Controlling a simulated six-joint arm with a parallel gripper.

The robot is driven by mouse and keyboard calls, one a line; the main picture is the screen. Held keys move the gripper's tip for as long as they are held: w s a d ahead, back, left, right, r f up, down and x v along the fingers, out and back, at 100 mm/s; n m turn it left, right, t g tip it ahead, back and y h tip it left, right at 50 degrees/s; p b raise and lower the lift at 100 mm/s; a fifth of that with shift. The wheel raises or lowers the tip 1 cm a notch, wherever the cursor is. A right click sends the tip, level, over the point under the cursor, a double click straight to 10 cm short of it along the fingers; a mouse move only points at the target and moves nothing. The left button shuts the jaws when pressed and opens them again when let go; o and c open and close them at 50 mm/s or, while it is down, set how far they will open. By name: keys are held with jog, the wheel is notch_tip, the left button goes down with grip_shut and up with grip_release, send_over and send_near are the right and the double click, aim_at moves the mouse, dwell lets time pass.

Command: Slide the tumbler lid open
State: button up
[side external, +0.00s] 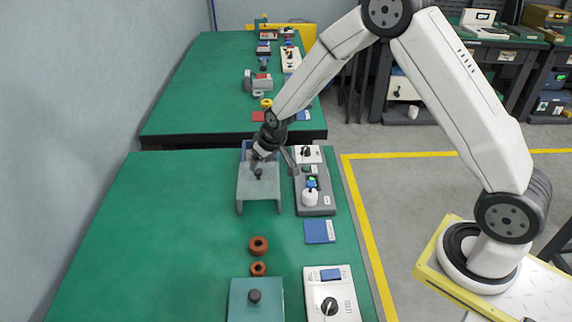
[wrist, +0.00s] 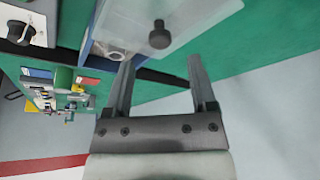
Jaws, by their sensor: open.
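The tumbler lid (side external: 258,186) looks like a translucent grey plate with a black knob (side external: 258,174). A blue-walled box (side external: 246,151) shows at its far end. In the wrist view the clear plate (wrist: 195,18) and its knob (wrist: 159,36) are at the top, and a ring (wrist: 116,55) shows inside the box. My gripper (side external: 288,157) is above the far end of the lid. In the wrist view its two fingers (wrist: 160,60) are apart and empty. The knob appears just beyond the fingertips, between their lines, with no visible contact.
A grey tray (side external: 314,205) with a white knob stands right of the lid. Two brown rings (side external: 258,245), a blue card (side external: 319,232), a teal box (side external: 240,300) with a black knob and a white dial unit (side external: 342,295) lie nearer. The green bench's left side (side external: 160,220) is clear.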

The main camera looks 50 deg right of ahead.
jog(key=shift+v, duration=1.85)
jog(key=shift+s, duration=0.1)
jog(key=s+r+g, duration=0.1)
jog(key=s+r, duration=0.1)
jog(key=s, duration=0.9)
jog(key=s+r+g, duration=0.1)
jog(key=s+r, duration=0.2)
jog(key=s, duration=0.9)
jog(key=shift+a, duration=0.3)
